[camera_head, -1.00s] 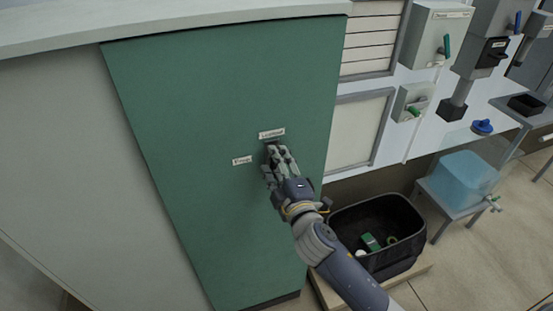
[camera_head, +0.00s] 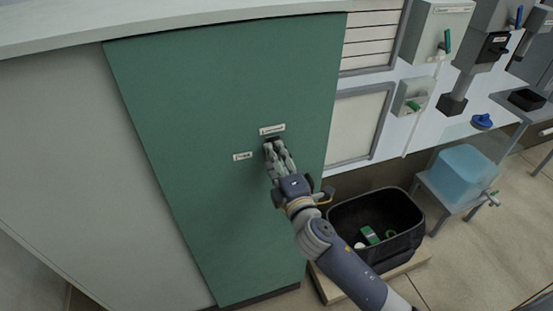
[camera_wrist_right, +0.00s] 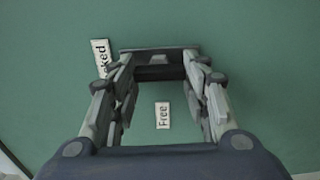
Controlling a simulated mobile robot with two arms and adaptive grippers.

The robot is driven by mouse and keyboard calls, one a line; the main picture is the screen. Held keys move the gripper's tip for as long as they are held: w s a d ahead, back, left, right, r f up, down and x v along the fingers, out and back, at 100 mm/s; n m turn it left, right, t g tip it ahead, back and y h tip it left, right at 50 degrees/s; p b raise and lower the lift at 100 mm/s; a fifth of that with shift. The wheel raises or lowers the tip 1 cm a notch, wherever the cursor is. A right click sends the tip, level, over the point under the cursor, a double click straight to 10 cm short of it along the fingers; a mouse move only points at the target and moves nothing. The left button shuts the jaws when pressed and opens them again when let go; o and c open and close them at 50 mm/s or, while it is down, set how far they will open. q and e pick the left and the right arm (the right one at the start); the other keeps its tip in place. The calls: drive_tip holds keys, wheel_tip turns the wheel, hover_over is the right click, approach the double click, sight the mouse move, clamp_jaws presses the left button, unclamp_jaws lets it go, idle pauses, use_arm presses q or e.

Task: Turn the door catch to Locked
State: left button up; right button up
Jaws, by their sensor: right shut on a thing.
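The green door (camera_head: 200,190) carries two white labels, "Locked" (camera_head: 272,129) above and "Free" (camera_head: 243,156) lower left. The dark door catch (camera_wrist_right: 160,72) shows in the right wrist view between my right fingertips; in the head view the gripper mostly covers it. My right gripper (camera_head: 275,147) is shut on the catch, just below the "Locked" label. My left gripper is not in view.
A black bin (camera_head: 400,245) with a few small items stands on a low wooden platform right of the door. A blue translucent container (camera_head: 463,174) sits on a stand farther right. Switch boxes (camera_head: 440,32) hang on the wall.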

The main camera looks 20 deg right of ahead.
drive_tip(key=o, duration=1.1)
drive_tip(key=shift+c, duration=0.2)
drive_tip(key=s, duration=1.2)
drive_tip(key=shift+d, duration=0.2)
drive_tip(key=shift+f, duration=0.1)
drive_tip(key=s+d+f+m+g+b, duration=0.1)
drive_tip(key=s+f+m+g, duration=0.15)
drive_tip(key=f, duration=1.15)
drive_tip(key=s+d+f+m+g+b, duration=0.1)
drive_tip(key=s+f+m+g, duration=0.15)
drive_tip(key=f, duration=1.05)
drive_tip(key=s+d+f+m+g+b, duration=0.1)
drive_tip(key=s+f+m+g, duration=0.2)
drive_tip(key=f, duration=1.1)
drive_tip(key=s+d+f+m+g+b, duration=0.1)
drive_tip(key=s+f+m+g, duration=0.3)
drive_tip(key=s+f, duration=0.8)
drive_tip(key=s+d+f+m+g+b, duration=0.2)
drive_tip(key=s+f+m+g, duration=0.2)
drive_tip(key=s+f, duration=0.8)
drive_tip(key=s+g, duration=0.1)
drive_tip(key=s, duration=0.5)
drive_tip(key=shift+s+h, duration=0.3)
drive_tip(key=shift+s, duration=0.1)
